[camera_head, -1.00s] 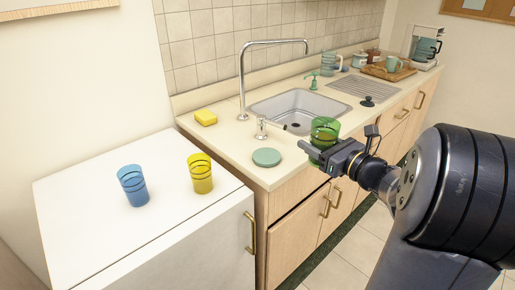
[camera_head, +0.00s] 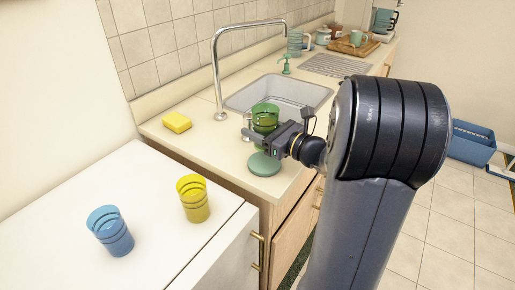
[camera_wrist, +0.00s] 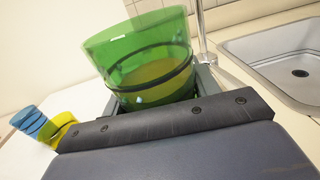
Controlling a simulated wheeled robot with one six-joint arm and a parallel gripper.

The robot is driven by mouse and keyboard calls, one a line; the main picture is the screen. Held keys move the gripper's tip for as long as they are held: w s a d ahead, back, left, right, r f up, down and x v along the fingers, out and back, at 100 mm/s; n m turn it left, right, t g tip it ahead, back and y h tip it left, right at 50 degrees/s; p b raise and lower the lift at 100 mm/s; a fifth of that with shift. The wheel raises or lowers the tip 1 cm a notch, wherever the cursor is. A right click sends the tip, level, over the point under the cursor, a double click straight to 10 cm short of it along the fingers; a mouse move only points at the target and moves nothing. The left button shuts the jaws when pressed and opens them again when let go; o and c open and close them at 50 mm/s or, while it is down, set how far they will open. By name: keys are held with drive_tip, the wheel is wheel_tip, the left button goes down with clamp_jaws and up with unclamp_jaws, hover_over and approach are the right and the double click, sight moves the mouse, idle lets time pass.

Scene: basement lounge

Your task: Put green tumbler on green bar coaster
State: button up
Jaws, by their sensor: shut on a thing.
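The green tumbler (camera_head: 265,113) has dark bands and is held by my gripper (camera_head: 262,132). In the wrist view the tumbler (camera_wrist: 146,62) stands between the fingers of my gripper (camera_wrist: 150,98), tilted a little in the picture. The round green bar coaster (camera_head: 264,164) lies flat on the counter near its front edge. In the head view my gripper and the tumbler appear just above and behind the coaster. The height between them is hard to tell. The coaster does not show in the wrist view.
A yellow tumbler (camera_head: 193,199) and a blue tumbler (camera_head: 110,231) stand on the white cabinet top (camera_head: 150,180) at the left. A yellow sponge (camera_head: 177,122), the sink (camera_head: 280,94) and the tall faucet (camera_head: 219,80) are close by.

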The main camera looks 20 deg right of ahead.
drive_tip(key=shift+f+b, duration=0.3)
drive_tip(key=shift+f, duration=2.35)
drive_tip(key=shift+f, duration=0.2)
drive_tip(key=o, duration=1.3)
drive_tip(key=shift+c, duration=0.2)
drive_tip(key=shift+r, duration=0.1)
drive_tip(key=shift+s+r, duration=0.1)
drive_tip(key=shift+s, duration=0.05)
drive_tip(key=v, duration=1.1)
drive_tip(key=shift+s+d+b, duration=0.2)
drive_tip(key=shift+s+b, duration=0.1)
drive_tip(key=shift+s, duration=0.05)
drive_tip(key=shift+w, duration=0.1)
